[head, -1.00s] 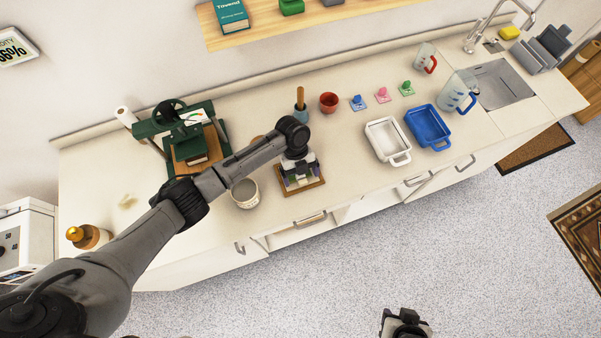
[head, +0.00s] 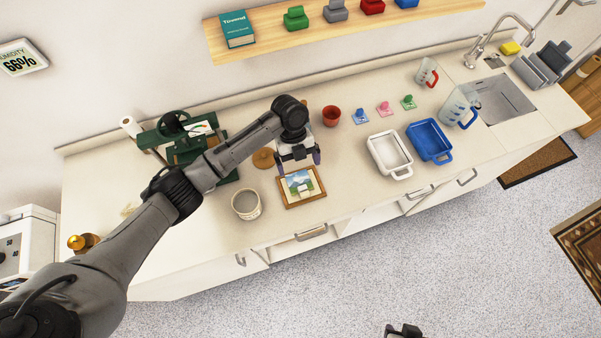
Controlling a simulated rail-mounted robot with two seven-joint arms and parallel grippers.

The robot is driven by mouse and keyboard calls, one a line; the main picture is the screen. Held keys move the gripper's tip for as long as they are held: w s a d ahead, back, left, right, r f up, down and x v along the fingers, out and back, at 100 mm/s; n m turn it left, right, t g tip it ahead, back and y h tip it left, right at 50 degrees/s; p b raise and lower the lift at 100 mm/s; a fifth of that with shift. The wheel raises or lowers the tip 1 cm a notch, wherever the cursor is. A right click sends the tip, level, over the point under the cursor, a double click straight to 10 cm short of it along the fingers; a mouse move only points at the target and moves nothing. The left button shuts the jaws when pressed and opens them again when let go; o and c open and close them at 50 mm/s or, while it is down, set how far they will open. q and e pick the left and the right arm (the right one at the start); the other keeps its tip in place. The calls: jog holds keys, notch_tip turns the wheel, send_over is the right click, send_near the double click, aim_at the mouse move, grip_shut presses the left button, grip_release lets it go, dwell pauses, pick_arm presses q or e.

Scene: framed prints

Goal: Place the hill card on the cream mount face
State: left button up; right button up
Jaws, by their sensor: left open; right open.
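The hill card (head: 299,182), a small picture with blue sky and green hills, lies within a wood-rimmed frame (head: 316,197) on the counter. Cream shows around the card, but I cannot tell exactly how it sits on the mount face. A small pale shape shows at the card's lower part. My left gripper (head: 298,162) is open and empty, just behind and above the card's far edge, and hides part of that edge. My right gripper (head: 405,331) is at the bottom edge of the view, mostly cut off, over the floor.
A white pot (head: 246,204) stands left of the frame. A green press (head: 180,135) is behind my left arm. A red cup (head: 332,117), small coloured stamps (head: 384,108), a white tray (head: 404,172) and a blue tray (head: 443,157) stand to the right. Counter right of the frame is clear.

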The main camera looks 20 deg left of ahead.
pick_arm(q)
jog(key=shift+v, duration=1.2)
jog(key=s+d+f+n, duration=0.1)
jog(key=s+f, duration=0.1)
jog(key=s+d+f+n, duration=0.1)
jog(key=s, duration=0.2)
jog(key=s+d+f+n+t, duration=0.1)
jog(key=s+d+f+n, duration=0.1)
jog(key=shift+s+f, duration=0.2)
jog(key=shift+f, duration=0.1)
jog(key=s+n, duration=0.1)
jog(key=s, duration=0.1)
jog(key=s+d+f+n+t, duration=0.1)
jog(key=s+n, duration=0.1)
jog(key=s+f+n, duration=0.1)
jog(key=s+n, duration=0.1)
jog(key=shift+s+d+f+t+h, duration=0.15)
jog(key=shift+s+t+h, duration=0.15)
jog(key=shift+s, duration=0.1)
jog(key=s+a+r+n+t+y, duration=0.1)
jog(key=s+a+n, duration=0.3)
jog(key=s+n, duration=0.4)
jog(key=s+a+r+n+t+y, duration=0.2)
jog(key=s+a+n, duration=0.3)
jog(key=s+n, duration=0.3)
jog(key=shift+s+a+r+t, duration=0.2)
jog(key=shift+s+r+t, duration=0.35)
jog(key=shift+t, duration=0.05)
